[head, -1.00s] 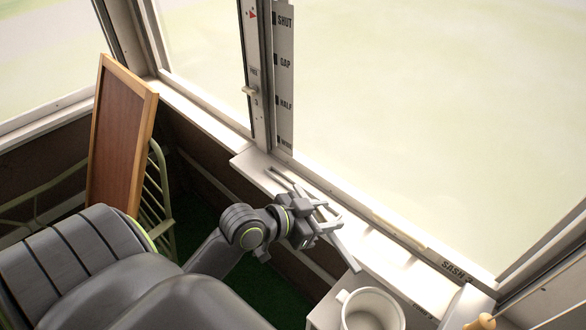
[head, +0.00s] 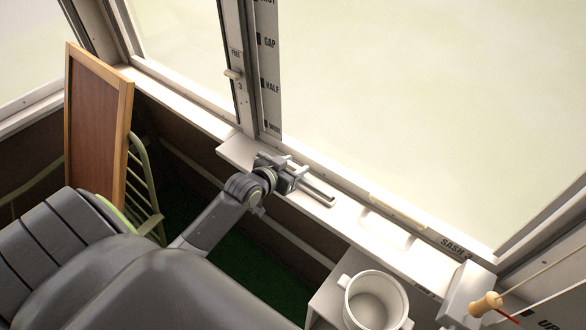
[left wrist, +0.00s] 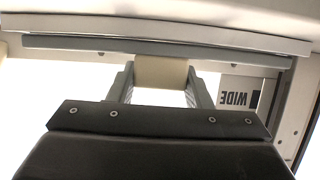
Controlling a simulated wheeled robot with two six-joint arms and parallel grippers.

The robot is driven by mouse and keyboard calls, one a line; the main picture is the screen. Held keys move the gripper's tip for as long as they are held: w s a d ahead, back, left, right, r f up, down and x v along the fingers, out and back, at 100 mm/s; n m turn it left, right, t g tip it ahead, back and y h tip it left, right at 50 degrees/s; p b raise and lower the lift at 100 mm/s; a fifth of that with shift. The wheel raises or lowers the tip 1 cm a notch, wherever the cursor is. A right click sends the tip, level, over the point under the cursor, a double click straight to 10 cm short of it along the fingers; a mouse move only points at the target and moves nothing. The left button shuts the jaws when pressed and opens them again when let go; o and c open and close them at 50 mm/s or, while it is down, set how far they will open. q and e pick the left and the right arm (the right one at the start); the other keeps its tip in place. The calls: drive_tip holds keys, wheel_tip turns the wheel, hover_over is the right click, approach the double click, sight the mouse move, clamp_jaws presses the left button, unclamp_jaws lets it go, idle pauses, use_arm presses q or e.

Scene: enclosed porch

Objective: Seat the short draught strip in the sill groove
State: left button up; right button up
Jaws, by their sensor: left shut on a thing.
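My left gripper (head: 292,176) is low over the window sill (head: 350,213), beside the wide pane. In the left wrist view its two fingers (left wrist: 160,80) close on a beige block (left wrist: 160,72). The grey draught strip (left wrist: 90,47) runs crosswise just beyond the fingertips, against the block. In the head view a narrow grey strip (head: 318,194) reaches out from the gripper along the sill, in line with the groove. The gripper hides the rest of it. I cannot tell whether the strip is down in the groove or just above it. My right gripper is not in view.
A white mug-like pot (head: 375,302) stands on a ledge at lower right. A shallow recess (head: 386,232) lies in the sill right of the strip. A wooden-handled tool (head: 486,304) is at far right. A framed board (head: 98,130) leans at left.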

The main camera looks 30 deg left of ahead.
use_arm(q)
drive_tip(key=shift+f, duration=0.7)
drive_tip(key=o, duration=1)
drive_tip(key=shift+r, duration=0.15)
drive_tip(key=v, duration=1.2)
